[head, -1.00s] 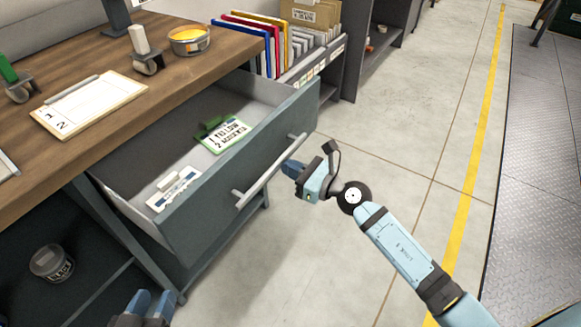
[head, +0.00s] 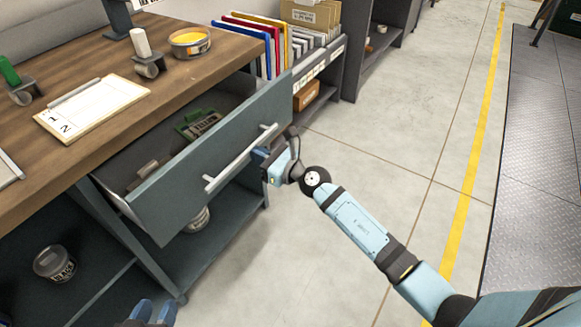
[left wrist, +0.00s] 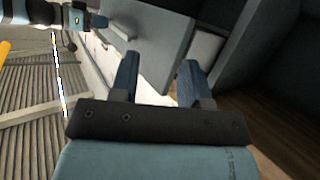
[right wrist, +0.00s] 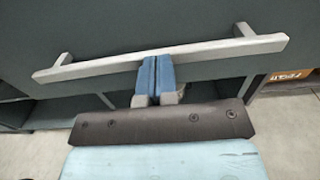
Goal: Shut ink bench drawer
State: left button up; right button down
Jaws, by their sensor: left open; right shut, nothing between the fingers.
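The ink bench drawer (head: 205,172) has a grey-blue front with a long silver bar handle (head: 240,158). It stands partly pulled out from under the wooden bench top (head: 180,82). A green card holder (head: 198,122) and a dark block-like item (head: 143,174) lie inside it. My right gripper (head: 262,155) is shut and empty, its fingertips at the handle. In the right wrist view the blue fingertips (right wrist: 157,72) overlap the middle of the bar handle (right wrist: 165,60); I cannot tell if they touch the drawer front. My left gripper (head: 153,312) is open and empty, low at the bottom edge.
On the bench top are a clipboard (head: 92,108), a yellow ink tin (head: 190,42) and stamp-like rollers (head: 148,55). Lidded tubs (head: 54,263) stand on the lower shelf. A file rack (head: 318,70) stands behind the drawer. The floor (head: 390,130) to the right is clear.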

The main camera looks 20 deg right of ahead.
aim_at(239, 146)
jog(key=x, duration=0.7)
jog(key=shift+w+a+b, duration=0.1)
jog(key=shift+w+b, duration=0.1)
jog(key=shift+b, duration=0.2)
jog(key=b+x, duration=0.1)
jog(key=x, duration=0.5)
jog(key=shift+w+a+f+b, duration=0.1)
jog(key=shift+w+a+b, duration=0.15)
jog(key=shift+b, duration=0.15)
jog(key=shift+w+a, duration=0.15)
jog(key=shift+w, duration=0.05)
jog(key=shift+w+r, duration=0.1)
jog(key=shift+r, duration=0.15)
pick_arm(q)
notch_tip(239, 146, up, 6)
jog(key=w+d+t+h, duration=0.1)
jog(key=d+t+h, duration=0.1)
jog(key=shift+w+d+f+t, duration=0.2)
jog(key=shift+d+t, duration=0.1)
jog(key=shift+t, duration=0.1)
pick_arm(e)
jog(key=shift+r, duration=0.15)
